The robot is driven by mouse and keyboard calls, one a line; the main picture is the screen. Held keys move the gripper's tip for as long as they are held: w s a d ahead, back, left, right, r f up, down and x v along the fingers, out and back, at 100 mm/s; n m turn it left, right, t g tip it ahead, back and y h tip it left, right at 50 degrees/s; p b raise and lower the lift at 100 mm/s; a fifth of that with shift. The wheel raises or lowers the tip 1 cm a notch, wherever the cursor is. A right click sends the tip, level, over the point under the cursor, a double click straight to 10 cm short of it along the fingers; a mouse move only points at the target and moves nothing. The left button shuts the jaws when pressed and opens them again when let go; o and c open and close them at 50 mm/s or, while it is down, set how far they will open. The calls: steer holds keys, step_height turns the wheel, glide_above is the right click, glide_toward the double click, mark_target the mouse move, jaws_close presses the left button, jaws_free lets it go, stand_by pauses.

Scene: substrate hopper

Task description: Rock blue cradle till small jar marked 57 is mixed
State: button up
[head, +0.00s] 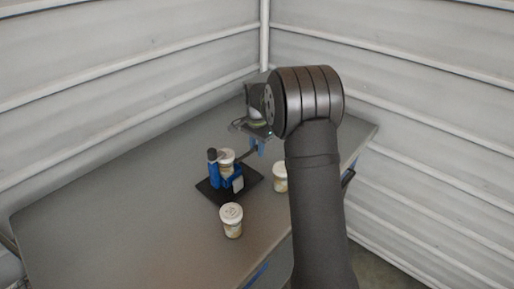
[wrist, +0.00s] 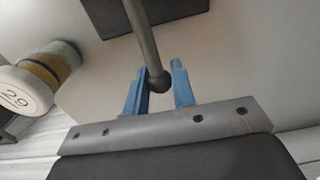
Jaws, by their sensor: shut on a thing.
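The blue cradle (head: 237,173) stands on a black base plate (head: 208,191) near the table's middle. A small jar with a white lid (head: 226,157) sits in it; its marking is not legible. A grey rod handle (head: 249,154) runs from the cradle toward my gripper (head: 258,147). In the wrist view, the handle (wrist: 143,35) ends in a dark ball between the blue fingers of my gripper (wrist: 160,72). My gripper is shut on this handle near its ball end.
A jar (wrist: 27,91), its lid seeming to read 29, stands left in the wrist view. In the head view, one loose jar (head: 231,222) stands in front of the cradle and another (head: 280,177) to its right. The table's left side (head: 110,210) is clear.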

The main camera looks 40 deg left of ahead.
mark_target(257, 163)
steer(key=shift+f, duration=2.25)
steer(key=shift+r, duration=0.1)
steer(key=shift+r, duration=2.25)
steer(key=o, duration=0.6)
steer(key=shift+c, duration=0.2)
steer(key=shift+r, duration=3.45)
